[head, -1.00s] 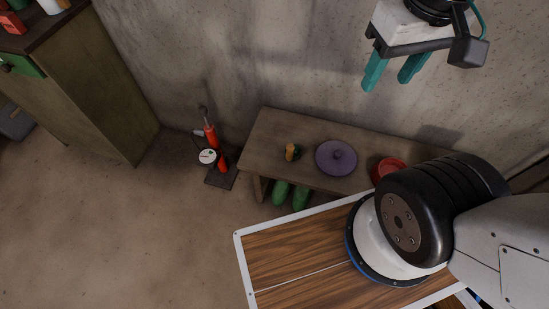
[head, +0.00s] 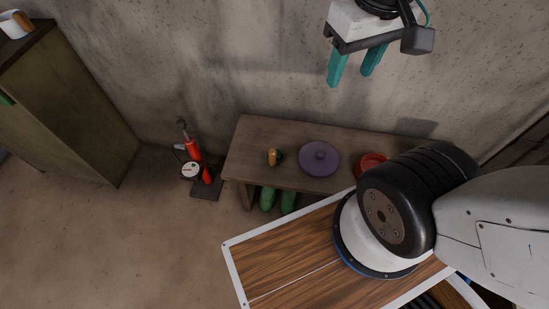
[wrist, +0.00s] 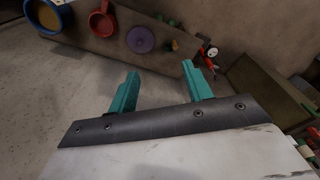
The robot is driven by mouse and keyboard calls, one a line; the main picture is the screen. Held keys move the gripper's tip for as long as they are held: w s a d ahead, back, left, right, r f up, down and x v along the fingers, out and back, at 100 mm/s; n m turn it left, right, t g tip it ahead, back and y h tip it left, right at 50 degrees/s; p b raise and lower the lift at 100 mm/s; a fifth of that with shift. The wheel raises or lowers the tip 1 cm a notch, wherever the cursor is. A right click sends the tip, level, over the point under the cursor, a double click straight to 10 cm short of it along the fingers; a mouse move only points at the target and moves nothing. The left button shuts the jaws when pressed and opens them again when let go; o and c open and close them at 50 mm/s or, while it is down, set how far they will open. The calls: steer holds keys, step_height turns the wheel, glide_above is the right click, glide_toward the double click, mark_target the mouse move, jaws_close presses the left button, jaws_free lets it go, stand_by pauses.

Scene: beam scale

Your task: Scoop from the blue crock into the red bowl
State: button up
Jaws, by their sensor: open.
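The blue crock (wrist: 42,18) shows at the upper left of the wrist view, cut by the frame edge, with a yellow-orange inside. A round red vessel (wrist: 102,22), which looks like the red bowl, sits right of it, with a red part sticking up behind. In the head view the red vessel (head: 370,163) is partly hidden by my arm, and the crock is hidden. My gripper (head: 352,79) is open and empty, high in front of the wall. Its teal fingers also show in the wrist view (wrist: 160,69), apart from everything on the bench.
A wooden bench (head: 250,140) holds a purple knobbed lid (head: 319,158) and a small orange-and-dark-green item (head: 275,157). Green objects (head: 268,199) stand beneath. A red device with a dial (head: 192,160) stands on the floor left of the bench, and a cabinet (head: 75,115) farther left.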

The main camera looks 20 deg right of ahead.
steer(key=w+f+n, duration=0.3)
steer(key=w+f, duration=0.3)
steer(key=w, duration=0.4)
steer(key=n+g, duration=0.1)
steer(key=n, duration=0.6)
glide_above(271, 158)
steer(key=w, duration=0.3)
step_height(271, 158, down, 39)
steer(key=shift+n, duration=0.3)
steer(key=shift+s+d+f, duration=0.1)
steer(key=shift+s+f, duration=0.2)
steer(key=shift+f, duration=1.15)
steer(key=shift+s+d+f, duration=0.1)
steer(key=shift+s+f, duration=0.15)
steer(key=shift+f, duration=1.25)
steer(key=shift+s+d+f, duration=0.1)
steer(key=shift+s+f, duration=0.2)
steer(key=shift+f, duration=1.15)
jaws_close()
